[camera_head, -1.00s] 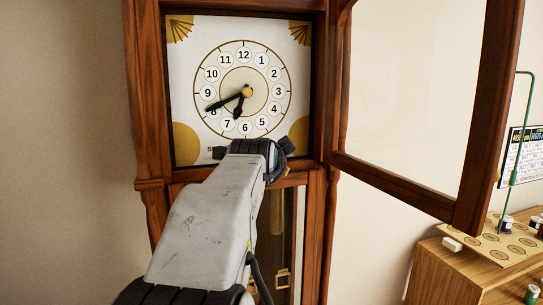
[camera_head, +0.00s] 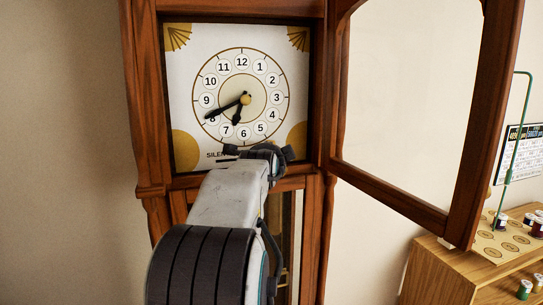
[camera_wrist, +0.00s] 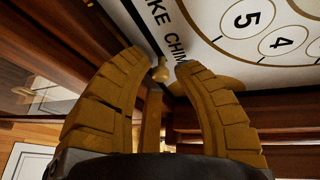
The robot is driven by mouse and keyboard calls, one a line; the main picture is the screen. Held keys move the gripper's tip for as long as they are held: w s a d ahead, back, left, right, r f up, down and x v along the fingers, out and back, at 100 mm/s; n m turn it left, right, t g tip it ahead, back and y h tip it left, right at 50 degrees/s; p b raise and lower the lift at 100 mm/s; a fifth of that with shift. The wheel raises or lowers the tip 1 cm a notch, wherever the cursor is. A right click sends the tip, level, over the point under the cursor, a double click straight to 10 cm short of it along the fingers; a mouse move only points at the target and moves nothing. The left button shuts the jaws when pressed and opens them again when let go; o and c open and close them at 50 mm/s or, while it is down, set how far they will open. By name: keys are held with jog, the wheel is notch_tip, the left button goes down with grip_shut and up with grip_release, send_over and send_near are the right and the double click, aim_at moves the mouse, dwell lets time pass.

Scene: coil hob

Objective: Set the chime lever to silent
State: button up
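The clock dial (camera_head: 245,85) faces me in the head view, with the start of the word "SILENT" and a dark slot under its lower left edge. My arm covers the rest of that lower strip. In the wrist view, a small brass knob (camera_wrist: 161,72), apparently the chime lever's end, stands near the letters "KE CHIM" on the dial plate (camera_wrist: 222,28). My gripper (camera_wrist: 163,63) is open, with its two tan fingers on either side of the knob. A gap shows between the fingertips; I cannot tell whether either finger touches the knob. The head view hides the fingers.
The clock's glazed door (camera_head: 400,200) hangs open to the right of my arm. The wooden case (camera_head: 148,100) frames the dial closely. A wooden cabinet (camera_head: 440,275) with several thread spools stands at the lower right.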

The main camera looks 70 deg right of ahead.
jog(key=shift+d, duration=0.2)
jog(key=shift+c, duration=0.3)
jog(key=c, duration=0.4)
grip_shut()
jog(key=shift+w+a, duration=0.1)
jog(key=shift+a, duration=0.05)
